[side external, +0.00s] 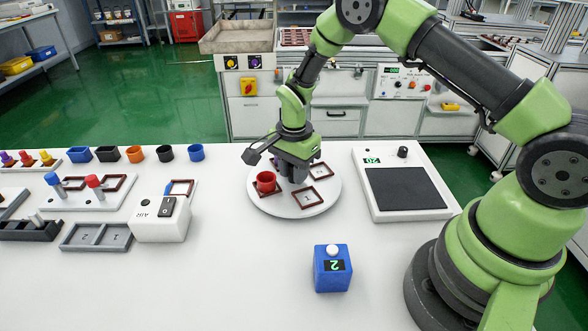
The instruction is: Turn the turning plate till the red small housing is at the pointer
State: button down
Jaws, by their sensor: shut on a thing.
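The white round turning plate (283,208) lies on the table in the middle of the view. The red small housing (266,182) stands upright in a dark red square frame at the plate's left side. Two more such frames, at the front right (309,198) and the back right (321,170), look empty. My gripper (294,178) points down over the plate's middle, right of the red housing. It is shut on the plate's middle part, which the fingers mostly hide. I cannot make out the pointer.
A white scale-like box (405,188) stands close right of the plate. A blue box (332,268) with a white button stands in front. A white switch box (160,225) and peg holders (85,195) are at left. A row of coloured cups (134,154) lines the back left.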

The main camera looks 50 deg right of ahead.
jog(key=shift+r+m, duration=0.1)
jog(key=shift+m, duration=9.7)
